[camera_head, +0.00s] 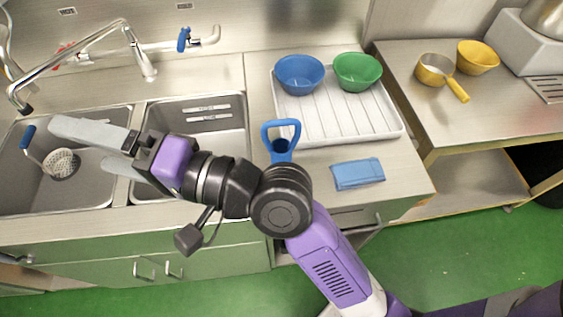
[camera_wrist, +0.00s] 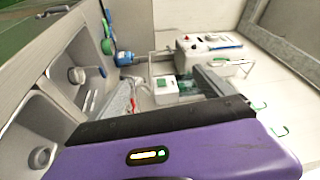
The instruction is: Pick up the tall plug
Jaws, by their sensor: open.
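I cannot identify a tall plug for certain. A blue piece with a loop handle (camera_head: 281,126) stands at the counter's front, just right of the right sink; its lower part is partly hidden by my arm, and I cannot tell if it is a plug. My gripper (camera_head: 80,144) is open, its two grey fingers pointing left over the left sink and the divider. It looks empty and is well to the left of the blue piece.
The left sink (camera_head: 22,190) holds a blue-handled skimmer (camera_head: 62,163). A white drain tray (camera_head: 345,122) carries a blue bowl (camera_head: 299,75) and a green bowl (camera_head: 357,71). A folded blue cloth (camera_head: 358,173) lies in front. A faucet (camera_head: 82,52) arches over the sinks.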

